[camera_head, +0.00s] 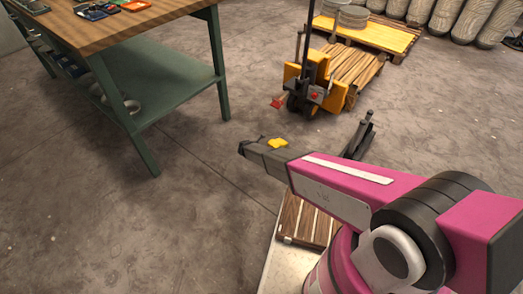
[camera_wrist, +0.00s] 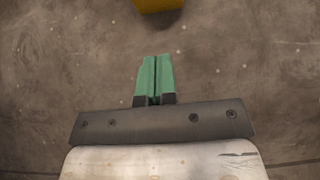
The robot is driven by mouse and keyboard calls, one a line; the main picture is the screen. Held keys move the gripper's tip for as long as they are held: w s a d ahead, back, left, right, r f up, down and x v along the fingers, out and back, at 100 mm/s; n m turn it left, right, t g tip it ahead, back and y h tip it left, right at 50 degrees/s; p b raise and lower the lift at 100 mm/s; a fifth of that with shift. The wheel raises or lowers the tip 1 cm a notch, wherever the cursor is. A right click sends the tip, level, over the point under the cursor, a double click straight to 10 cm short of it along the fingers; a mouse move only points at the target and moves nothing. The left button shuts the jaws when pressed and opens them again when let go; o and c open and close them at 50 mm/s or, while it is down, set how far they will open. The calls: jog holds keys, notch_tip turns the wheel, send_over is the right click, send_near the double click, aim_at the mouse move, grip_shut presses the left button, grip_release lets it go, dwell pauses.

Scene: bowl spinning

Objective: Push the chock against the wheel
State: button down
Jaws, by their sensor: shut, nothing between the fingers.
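The yellow chock (camera_head: 278,143) shows just past the upper edge of my forearm in the head view; its lower part is hidden by the arm. In the wrist view, a yellow block, seemingly the chock (camera_wrist: 158,5), is cut off by the top edge, ahead of my fingers and apart from them. My gripper (camera_wrist: 155,75) has its green fingers shut together with nothing between them, over bare floor. In the head view the dark end of my arm lies left of the chock. A dark wheel (camera_head: 293,104) shows under the yellow pallet truck (camera_head: 318,75), beyond the chock.
A wooden workbench (camera_head: 165,20) with green legs stands at the left. Concrete floor between bench and truck is clear.

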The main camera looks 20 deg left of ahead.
jog(key=x, duration=0.7)
jog(key=w, duration=0.1)
jog(key=w+d, duration=0.1)
jog(key=shift+w+d+f, duration=0.1)
jog(key=shift+w+d, duration=0.05)
jog(key=shift+w, duration=0.25)
jog(key=shift+w+d, duration=0.25)
jog(key=shift+w, duration=0.3)
jog(key=w+d, duration=0.4)
jog(key=w, duration=0.5)
jog(key=w+d, duration=0.4)
jog(key=w, duration=0.5)
jog(key=w+d, duration=0.4)
jog(key=w, duration=0.5)
jog(key=shift+d, duration=0.15)
